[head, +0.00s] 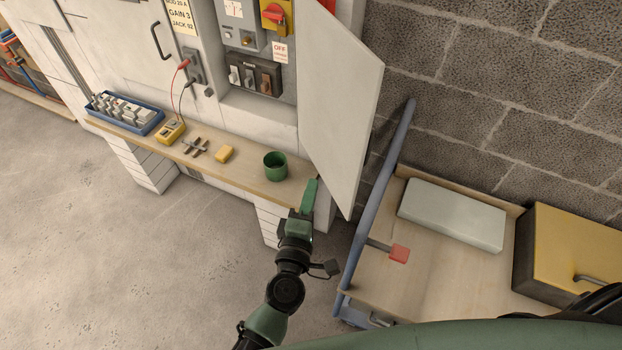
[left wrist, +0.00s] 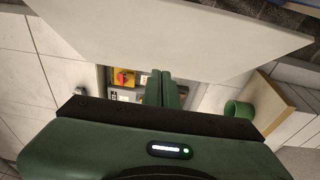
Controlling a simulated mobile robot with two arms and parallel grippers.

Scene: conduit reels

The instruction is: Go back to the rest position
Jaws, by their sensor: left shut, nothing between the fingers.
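My left gripper (head: 309,190) is in front of the shelf's right end, close to the lower edge of the open cabinet door (head: 345,85). Its green fingers are together with nothing between them. In the left wrist view the closed fingers (left wrist: 164,84) point toward the cabinet panel, with the pale door (left wrist: 150,35) across the top. My right gripper is in neither view.
A wooden shelf (head: 240,187) holds a green cup (head: 275,166), a yellow block (head: 224,154), a yellow meter (head: 171,132) and a blue tray (head: 148,127). A workbench (head: 440,275) with a yellow box (head: 570,250) stands at right. Floor at left is clear.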

